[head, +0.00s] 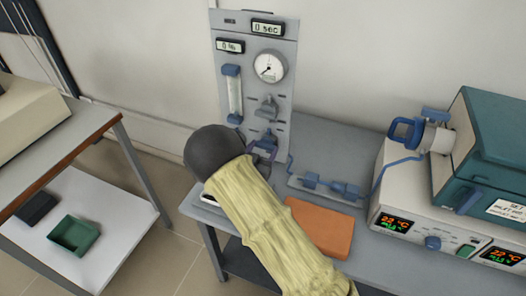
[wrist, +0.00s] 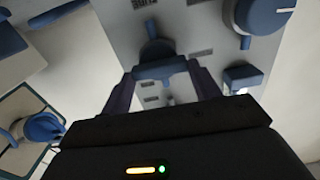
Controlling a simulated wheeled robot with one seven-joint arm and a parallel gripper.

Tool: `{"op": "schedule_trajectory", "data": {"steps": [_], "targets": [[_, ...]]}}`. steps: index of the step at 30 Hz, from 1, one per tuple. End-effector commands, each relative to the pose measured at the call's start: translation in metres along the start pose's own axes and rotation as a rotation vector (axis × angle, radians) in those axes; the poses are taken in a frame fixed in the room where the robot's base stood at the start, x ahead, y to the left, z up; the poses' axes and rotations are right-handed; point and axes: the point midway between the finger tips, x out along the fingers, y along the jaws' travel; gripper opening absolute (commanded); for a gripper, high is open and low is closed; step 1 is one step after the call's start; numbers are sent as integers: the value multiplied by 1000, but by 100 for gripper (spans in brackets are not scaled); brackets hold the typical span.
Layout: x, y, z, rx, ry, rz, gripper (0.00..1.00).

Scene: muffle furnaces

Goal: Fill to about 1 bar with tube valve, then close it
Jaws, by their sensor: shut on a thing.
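The grey gas panel (head: 286,125) stands against the wall and carries a round white pressure gauge (head: 269,67). Its needle points to the lower left, near the low end; the exact reading is too small to tell. Two valves sit below the gauge, an upper valve (head: 267,107) and a lower blue valve (head: 266,139). My gripper (head: 260,152) is at the lower valve, partly hidden by my arm. In the wrist view my gripper (wrist: 163,82) has its fingers on both sides of a blue valve handle (wrist: 161,68) and is shut on it.
The panel shows "0 sec" on one display (head: 268,28), a second display (head: 230,45) and a flow tube (head: 233,93). A blue tube line (head: 330,187) runs along the bench to the teal furnace (head: 490,140). An orange pad (head: 322,228) lies right of my arm.

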Motion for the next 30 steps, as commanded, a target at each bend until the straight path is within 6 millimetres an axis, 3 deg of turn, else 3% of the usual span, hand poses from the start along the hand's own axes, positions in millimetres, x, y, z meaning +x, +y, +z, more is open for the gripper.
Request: {"op": "schedule_trajectory", "data": {"steps": [11,30], "targets": [[0,1,6,184,-3,2,39],[0,4,10,774,1,1,39]]}}
